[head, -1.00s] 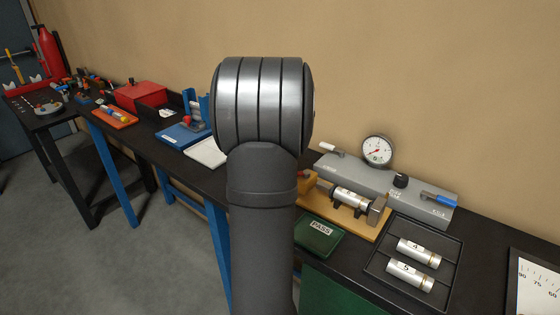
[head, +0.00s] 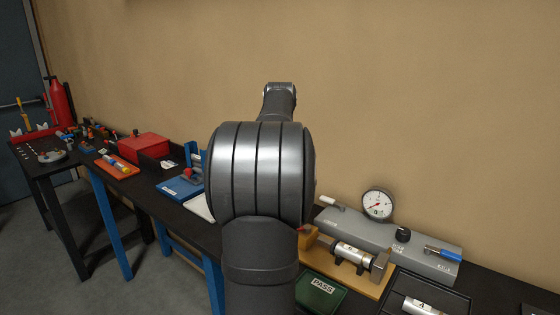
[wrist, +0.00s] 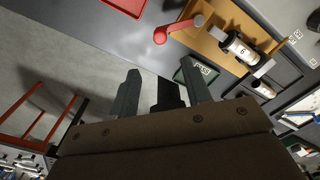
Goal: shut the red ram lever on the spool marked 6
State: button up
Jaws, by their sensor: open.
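The spool marked 6 (head: 352,252) is a silver cylinder lying in a cradle on a wooden base (head: 376,286). It also shows in the wrist view (wrist: 240,50). The red ram lever (wrist: 178,30) extends from a grey pivot, away from the spool and past the wooden base, to a round red knob. In the head view only a small red bit of the lever (head: 303,228) shows beside my arm. My gripper (wrist: 164,88) is open and empty, apart from the lever, with its fingers pointing toward the bench. My gripper is hidden in the head view.
A green PASS pad (head: 320,290) lies in front of the base. A grey console (head: 425,255) with a dial gauge (head: 377,204) stands behind. A black tray (head: 455,298) holding spool 4 (head: 422,307) is at right. A red box (head: 144,147) sits farther left.

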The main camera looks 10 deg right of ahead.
jog(key=shift+r, duration=2.4)
jog(key=shift+c, duration=0.4)
jog(key=shift+a, duration=0.1)
jog(key=c, duration=0.4)
jog(key=s+a+f+n+h, duration=0.1)
jog(key=n, duration=0.1)
jog(key=s+a+f+n+h, duration=0.1)
jog(key=s+a+f+n, duration=0.1)
jog(key=s+a+f+n+h, duration=0.1)
jog(key=n, duration=0.1)
jog(key=shift+s+a+f+t, duration=0.2)
jog(key=shift+s+a+t, duration=0.1)
jog(key=shift+t, duration=0.1)
grip_shut()
jog(key=s+a+f+n+t+h, duration=0.35)
jog(key=s+n, duration=0.25)
jog(key=n, duration=0.3)
jog(key=w+r+x, duration=0.1)
jog(key=w+x, duration=0.2)
jog(key=x, duration=0.9)
jog(key=shift+f+n, duration=0.3)
jog(key=shift+f, duration=0.05)
